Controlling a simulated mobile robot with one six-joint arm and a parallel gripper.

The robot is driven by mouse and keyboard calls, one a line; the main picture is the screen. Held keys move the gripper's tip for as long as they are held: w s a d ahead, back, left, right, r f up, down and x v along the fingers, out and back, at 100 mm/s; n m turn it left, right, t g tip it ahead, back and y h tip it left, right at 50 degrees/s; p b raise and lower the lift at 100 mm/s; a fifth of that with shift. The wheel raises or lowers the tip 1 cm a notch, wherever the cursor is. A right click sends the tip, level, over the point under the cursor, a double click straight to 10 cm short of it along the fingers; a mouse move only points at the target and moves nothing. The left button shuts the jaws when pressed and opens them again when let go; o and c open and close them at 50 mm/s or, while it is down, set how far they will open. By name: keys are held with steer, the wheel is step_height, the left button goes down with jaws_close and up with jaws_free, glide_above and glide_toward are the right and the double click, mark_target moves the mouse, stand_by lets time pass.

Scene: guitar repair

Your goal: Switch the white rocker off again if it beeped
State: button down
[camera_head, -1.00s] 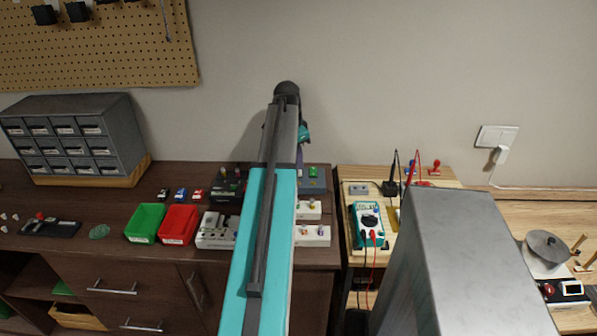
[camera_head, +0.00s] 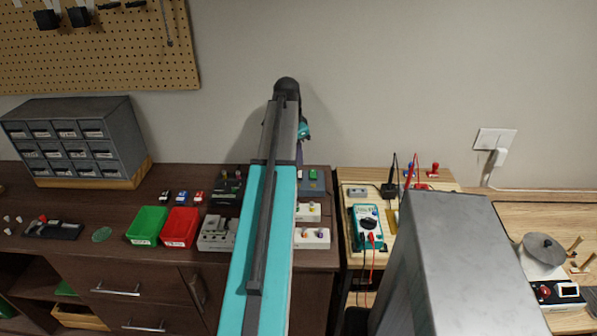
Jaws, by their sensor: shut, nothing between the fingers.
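My arm reaches away from me over the dark bench to the wall, and its far end bends down behind my own links. My gripper is hidden there. A white wall plate (camera_head: 495,139) with a white plug (camera_head: 499,157) in it is on the wall at right; I cannot make out a rocker's position on it. White boxes with small knobs (camera_head: 312,238) (camera_head: 307,212) stand on the dark bench right of my arm. A blue-grey box with a green top part (camera_head: 313,186) is behind them. No rocker can be picked out for sure at this size.
A teal multimeter (camera_head: 367,226) with red and black leads stands on the light wooden bench. Green (camera_head: 147,225) and red (camera_head: 179,227) bins and a grey drawer cabinet (camera_head: 75,137) are at left. My grey column blocks the lower right middle.

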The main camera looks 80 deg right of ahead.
steer(key=shift+r+p, duration=1.35)
steer(key=shift+r, duration=0.8)
